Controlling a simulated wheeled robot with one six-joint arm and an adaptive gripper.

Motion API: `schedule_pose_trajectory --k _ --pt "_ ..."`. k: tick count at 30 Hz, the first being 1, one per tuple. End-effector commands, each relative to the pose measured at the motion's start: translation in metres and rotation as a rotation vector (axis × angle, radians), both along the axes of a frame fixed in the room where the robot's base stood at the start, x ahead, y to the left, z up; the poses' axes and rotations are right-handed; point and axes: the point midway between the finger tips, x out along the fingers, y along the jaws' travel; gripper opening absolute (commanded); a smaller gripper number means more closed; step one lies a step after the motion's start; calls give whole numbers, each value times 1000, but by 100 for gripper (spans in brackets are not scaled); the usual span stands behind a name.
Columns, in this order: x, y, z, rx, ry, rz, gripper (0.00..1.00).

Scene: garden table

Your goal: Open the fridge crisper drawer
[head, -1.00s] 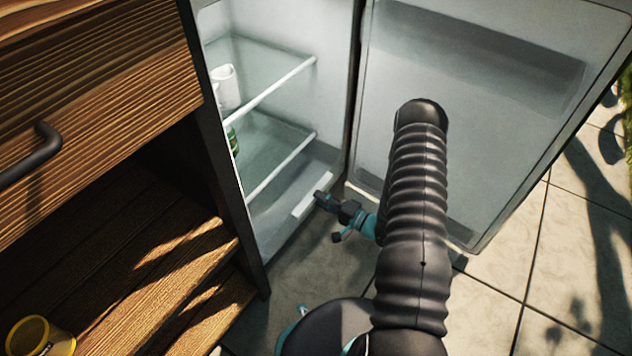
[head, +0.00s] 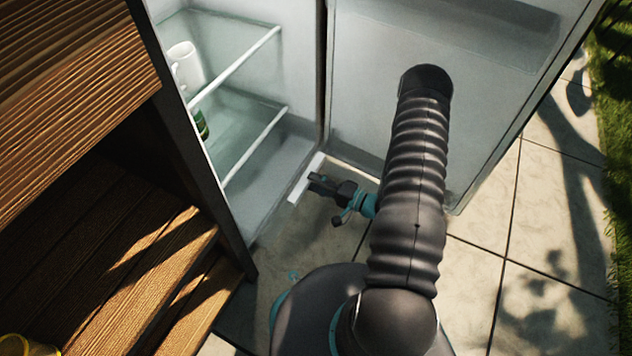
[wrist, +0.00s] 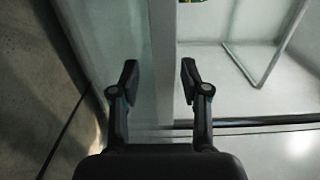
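The fridge crisper drawer (head: 268,205) is at the bottom of the open fridge in the head view. Its white handle bar (head: 299,190) stands at or a little past the fridge's front edge, so the drawer looks partly out. My gripper (head: 314,183) is at this handle from the right. In the wrist view the handle bar (wrist: 163,60) runs upright between the two fingers of my gripper (wrist: 160,82). The fingers are partly closed around it; narrow gaps show beside the bar, so firm contact is hard to make out. The drawer's contents are not clear.
The fridge door (head: 440,90) stands wide open behind my arm. Paved floor (head: 470,275) is clear at right.

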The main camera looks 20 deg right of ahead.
Motion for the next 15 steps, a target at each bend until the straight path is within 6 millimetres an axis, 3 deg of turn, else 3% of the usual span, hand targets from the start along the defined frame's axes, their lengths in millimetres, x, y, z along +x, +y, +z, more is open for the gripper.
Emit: schedule_pose_trajectory --k 8,15 --pt "-2 -3 2 0 -3 0 46" --pt "-24 -26 2 1 -2 -4 46"
